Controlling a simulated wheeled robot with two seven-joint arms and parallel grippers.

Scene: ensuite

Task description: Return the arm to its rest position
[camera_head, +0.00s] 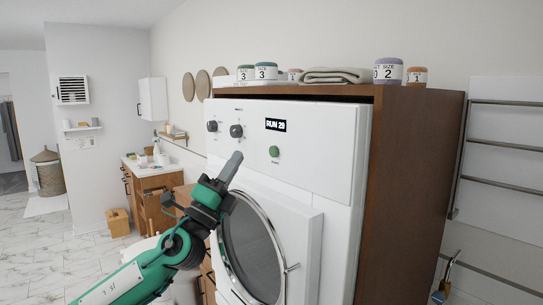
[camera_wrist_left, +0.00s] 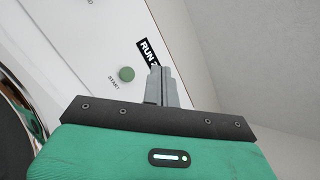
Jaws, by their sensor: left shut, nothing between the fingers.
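My left arm comes in from the lower left in the head view. Its gripper (camera_head: 233,160) is shut and empty, in front of the white washing machine (camera_head: 330,150), left of and below its green start button (camera_head: 274,151). I cannot tell if the fingertips touch the panel. In the left wrist view the shut grey fingers (camera_wrist_left: 160,80) point toward the panel, just right of the green button (camera_wrist_left: 126,74). The display (camera_head: 275,125) reads "RUN 29". My right gripper is not in view.
A wooden cabinet (camera_head: 415,180) encloses the machine, with labelled jars and a folded towel (camera_head: 336,75) on top. The round door (camera_head: 250,250) sits below my gripper. A wall rack (camera_head: 505,150) stands at right. A vanity (camera_head: 150,185) stands at left, with open tiled floor beside it.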

